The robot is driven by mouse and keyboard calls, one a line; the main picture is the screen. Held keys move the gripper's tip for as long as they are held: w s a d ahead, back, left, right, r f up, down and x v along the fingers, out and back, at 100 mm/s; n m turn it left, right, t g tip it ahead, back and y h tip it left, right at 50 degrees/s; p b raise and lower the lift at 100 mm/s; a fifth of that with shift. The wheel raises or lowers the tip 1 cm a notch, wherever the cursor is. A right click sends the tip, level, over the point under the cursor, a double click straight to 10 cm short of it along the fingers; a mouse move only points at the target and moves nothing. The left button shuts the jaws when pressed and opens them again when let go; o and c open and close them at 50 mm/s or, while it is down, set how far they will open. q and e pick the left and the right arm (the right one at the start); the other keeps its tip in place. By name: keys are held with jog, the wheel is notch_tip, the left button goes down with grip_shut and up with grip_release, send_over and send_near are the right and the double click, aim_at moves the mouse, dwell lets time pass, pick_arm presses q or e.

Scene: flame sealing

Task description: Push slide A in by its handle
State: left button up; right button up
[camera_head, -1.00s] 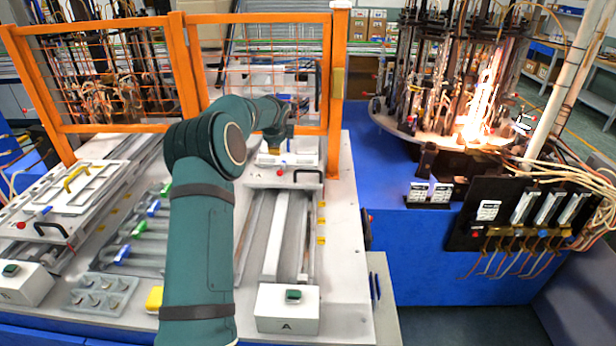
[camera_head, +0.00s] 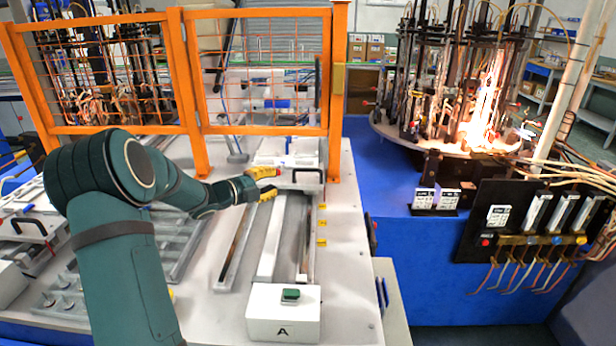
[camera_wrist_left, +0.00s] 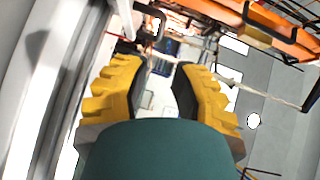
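Slide A is a white carriage (camera_head: 292,182) at the far end of its rails, by the orange guard frame. Its black handle (camera_head: 308,174) stands at the front right of the carriage. A white box marked A (camera_head: 284,315) with a green button sits at the near end of the rails. My left gripper (camera_head: 271,182) is at the carriage's front left, left of the handle and apart from it. Its yellow fingers are spread with nothing between them, as the left wrist view (camera_wrist_left: 160,85) also shows. My right gripper is not in view.
The orange guard frame (camera_head: 337,100) with mesh stands just behind the carriage. A machine with bright flames (camera_head: 485,105) is at the right. Bare rails (camera_head: 268,245) lie between the carriage and box A. My left arm covers part of the left side.

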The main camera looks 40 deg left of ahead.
aim_at(306, 171)
pick_arm(q)
jog(key=x, duration=1.3)
jog(key=shift+w+d, duration=0.15)
jog(key=shift+w, duration=0.2)
grip_shut()
